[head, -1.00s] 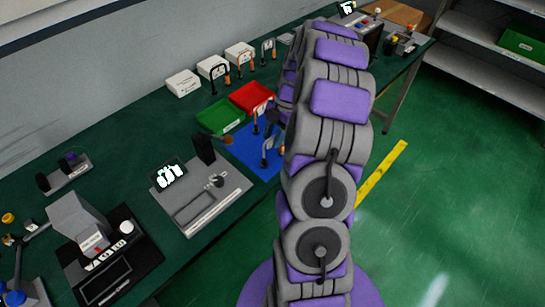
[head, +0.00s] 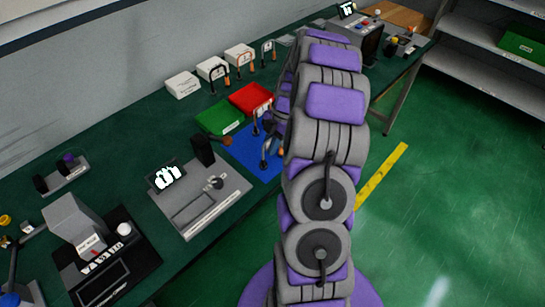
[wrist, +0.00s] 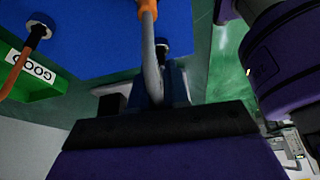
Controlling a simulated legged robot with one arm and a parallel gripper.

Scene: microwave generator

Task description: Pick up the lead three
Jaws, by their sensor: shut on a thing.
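In the wrist view a grey lead with an orange section (wrist: 150,60) runs from the top edge down to my gripper (wrist: 158,112). My gripper is shut on this lead; the grip point is partly hidden by the dark jaw. No number shows on the lead, so I cannot read which one it is. A blue mat (wrist: 85,35) lies beyond it. In the head view the blue mat (head: 241,151) has leads at its right side, one of them a dark-ended lead (head: 264,150). My arm hides most of my gripper there.
A green bin (head: 218,117) and a red bin (head: 250,98) stand behind the mat. White boxes (head: 182,84) and more leads (head: 218,77) line the wall. A grey fixture with a screen (head: 207,194) lies to the left.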

